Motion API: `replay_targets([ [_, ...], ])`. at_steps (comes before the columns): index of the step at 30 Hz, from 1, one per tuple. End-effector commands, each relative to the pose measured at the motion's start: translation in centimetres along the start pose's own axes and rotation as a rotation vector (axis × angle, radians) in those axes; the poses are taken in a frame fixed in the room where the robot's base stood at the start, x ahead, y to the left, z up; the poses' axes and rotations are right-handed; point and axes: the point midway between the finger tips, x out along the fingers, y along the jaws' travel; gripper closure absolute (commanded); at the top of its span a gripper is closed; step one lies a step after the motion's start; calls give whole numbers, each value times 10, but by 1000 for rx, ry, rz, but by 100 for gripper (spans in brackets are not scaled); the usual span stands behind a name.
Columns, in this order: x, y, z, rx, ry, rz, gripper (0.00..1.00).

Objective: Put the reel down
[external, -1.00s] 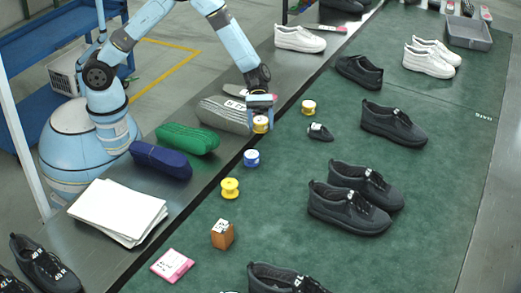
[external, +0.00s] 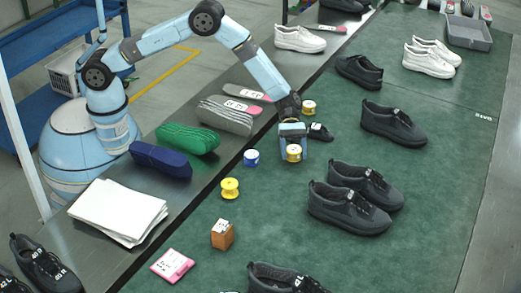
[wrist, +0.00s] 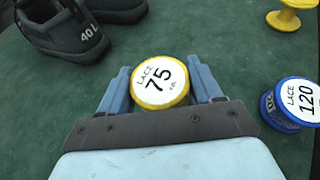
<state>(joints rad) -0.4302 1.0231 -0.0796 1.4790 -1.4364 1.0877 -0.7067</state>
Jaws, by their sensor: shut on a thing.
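My gripper (external: 292,152) is shut on a yellow reel (external: 294,153) with a white top label. In the wrist view the reel (wrist: 160,82) sits between the two blue fingers, and its label reads LACE 75. In the external view the gripper and reel are over the green mat (external: 270,200), close to its left edge. I cannot tell whether the reel touches the mat.
A blue reel (external: 251,158), labelled LACE 120 in the wrist view (wrist: 292,103), stands left of my gripper. A small dark item (external: 320,132) and dark shoes (external: 350,207) are to the right.

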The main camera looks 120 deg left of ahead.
Motion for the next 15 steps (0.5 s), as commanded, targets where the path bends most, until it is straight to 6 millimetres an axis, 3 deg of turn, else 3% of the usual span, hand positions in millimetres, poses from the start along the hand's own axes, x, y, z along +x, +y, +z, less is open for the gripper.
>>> replay_targets([
  [8,14,3,-29,-2,1,-1,66],
  [15,14,3,-32,0,0,0,66],
])
